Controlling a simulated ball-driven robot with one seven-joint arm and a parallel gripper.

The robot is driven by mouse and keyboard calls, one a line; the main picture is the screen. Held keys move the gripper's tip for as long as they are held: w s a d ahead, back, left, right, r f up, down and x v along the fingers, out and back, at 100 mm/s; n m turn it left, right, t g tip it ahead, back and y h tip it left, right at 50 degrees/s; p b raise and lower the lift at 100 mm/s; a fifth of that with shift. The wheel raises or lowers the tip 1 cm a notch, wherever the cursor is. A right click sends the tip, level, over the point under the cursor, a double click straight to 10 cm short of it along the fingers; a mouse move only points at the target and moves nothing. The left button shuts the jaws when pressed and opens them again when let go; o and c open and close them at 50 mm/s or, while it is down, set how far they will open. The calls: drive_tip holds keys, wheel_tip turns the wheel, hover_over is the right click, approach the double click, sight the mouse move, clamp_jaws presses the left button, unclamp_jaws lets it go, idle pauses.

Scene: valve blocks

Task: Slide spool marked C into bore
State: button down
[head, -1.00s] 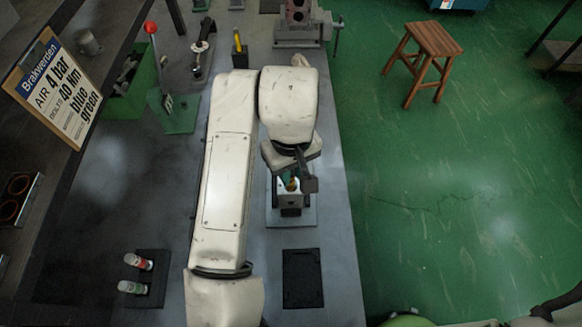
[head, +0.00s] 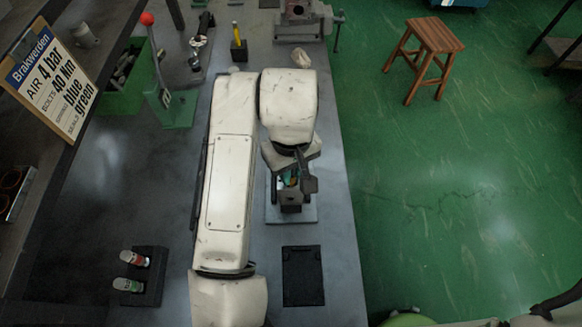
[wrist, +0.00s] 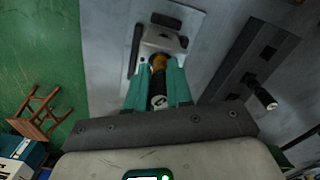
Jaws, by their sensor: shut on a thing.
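My gripper (wrist: 158,92) has teal fingers and is shut on a spool (wrist: 158,70). The spool has a brass-coloured part and a dark end with a white mark; I cannot read the letter surely. The spool's far end points at the valve block (wrist: 163,40), which stands on a pale plate (wrist: 196,22). I cannot tell whether its tip is inside the bore, as the bore is hidden. In the head view my gripper (head: 291,178) is over the block (head: 291,199) on its plate (head: 307,214), mostly covered by my arm.
A dark rack (head: 153,290) holds a red-marked spool (head: 134,258) and a green-marked spool (head: 128,285). A flat black tray (head: 303,277) lies in front of the block. A red-knobbed lever press (head: 170,105) and a vise (head: 300,22) stand further back.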

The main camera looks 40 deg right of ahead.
drive_tip(key=shift+f+b, duration=0.5)
drive_tip(key=shift+f, duration=0.25)
drive_tip(key=c, duration=0.9)
unclamp_jaws()
drive_tip(key=shift+r, duration=0.1)
wheel_tip(320, 180, up, 11)
drive_tip(key=shift+f+p, duration=0.2)
drive_tip(key=shift+p, duration=0.45)
